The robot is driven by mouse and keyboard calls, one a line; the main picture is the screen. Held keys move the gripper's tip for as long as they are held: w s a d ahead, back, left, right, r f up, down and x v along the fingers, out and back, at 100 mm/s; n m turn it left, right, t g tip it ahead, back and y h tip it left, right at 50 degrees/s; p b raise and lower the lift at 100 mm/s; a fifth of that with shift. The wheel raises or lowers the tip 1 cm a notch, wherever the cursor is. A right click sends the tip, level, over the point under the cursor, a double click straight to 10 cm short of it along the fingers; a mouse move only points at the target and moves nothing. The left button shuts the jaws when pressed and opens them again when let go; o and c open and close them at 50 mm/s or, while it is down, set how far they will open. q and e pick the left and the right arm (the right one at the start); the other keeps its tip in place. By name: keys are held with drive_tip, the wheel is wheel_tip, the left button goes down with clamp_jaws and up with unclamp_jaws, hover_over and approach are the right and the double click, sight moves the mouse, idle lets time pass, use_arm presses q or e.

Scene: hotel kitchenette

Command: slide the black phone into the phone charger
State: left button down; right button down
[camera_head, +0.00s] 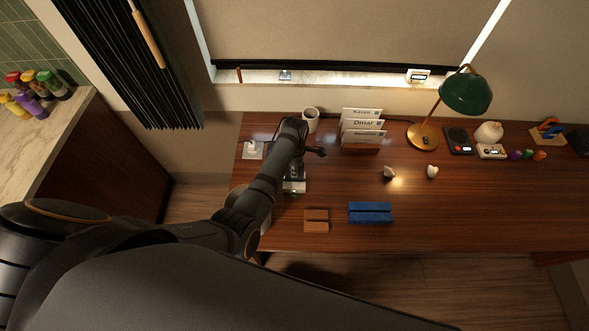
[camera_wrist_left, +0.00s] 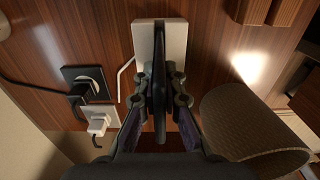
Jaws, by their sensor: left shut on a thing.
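In the left wrist view the black phone (camera_wrist_left: 159,75) stands edge-on between the fingers of my left gripper (camera_wrist_left: 159,88), which is shut on it. The white phone charger (camera_wrist_left: 144,42) lies just beyond the phone, which overlaps it in this view. I cannot tell whether the phone touches the charger or is seated in it. In the head view my left gripper (camera_head: 293,166) is over the desk by the charger (camera_head: 294,187), and my arm hides most of the phone. My right gripper is not in view.
A brown stand (camera_head: 316,220) and a blue stand (camera_head: 370,212) lie nearer the desk's front edge. A mug (camera_head: 310,118) and a card holder (camera_head: 362,147) stand behind. Power sockets with plugs (camera_wrist_left: 90,85) are left of the charger. The desk's right front is clear.

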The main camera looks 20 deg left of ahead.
use_arm(q)
drive_tip(key=c, duration=1.4)
unclamp_jaws()
wheel_tip(320, 180, up, 8)
drive_tip(key=shift+f, duration=0.2)
